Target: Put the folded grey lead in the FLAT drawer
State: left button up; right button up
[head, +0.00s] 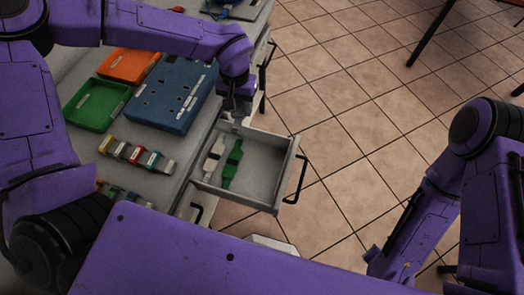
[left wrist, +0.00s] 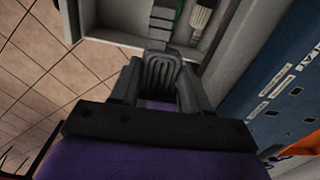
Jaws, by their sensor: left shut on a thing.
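The folded grey lead (left wrist: 160,72) is held between the fingers of my left gripper (left wrist: 157,88) in the left wrist view, with its banded end reaching over the drawer. In the head view my left gripper (head: 236,108) points down at the back edge of an open grey drawer (head: 262,193). The drawer also shows in the left wrist view (left wrist: 98,18). A green lead (head: 232,164) and a whitish lead (head: 213,157) lie side by side in its left part. I cannot read a label on the drawer. My right gripper is not visible.
On the grey worktop stand a blue box (head: 172,95) with slots, an orange tray (head: 129,64) and a green tray (head: 97,104). A row of coloured bundled leads (head: 136,154) lies in front. The drawer's right part is empty.

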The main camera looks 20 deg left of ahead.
pick_arm(q)
jog(key=s+d+f+p, duration=0.4)
jog(key=s+f, duration=0.1)
jog(key=p, duration=0.3)
send_over(255, 181)
notch_tip(255, 181, down, 4)
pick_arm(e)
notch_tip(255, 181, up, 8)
pick_arm(q)
jog(key=shift+m, duration=0.3)
jog(key=f+b, duration=1.1)
jog(key=b, duration=0.2)
jog(key=shift+w+f, duration=0.1)
jog(key=shift+w, duration=0.1)
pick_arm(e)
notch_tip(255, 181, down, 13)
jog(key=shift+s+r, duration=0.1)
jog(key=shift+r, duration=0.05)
pick_arm(q)
jog(key=shift+s+p, duration=0.1)
jog(key=shift+p, duration=0.25)
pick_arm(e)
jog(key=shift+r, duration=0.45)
pick_arm(q)
jog(key=shift+f, duration=0.4)
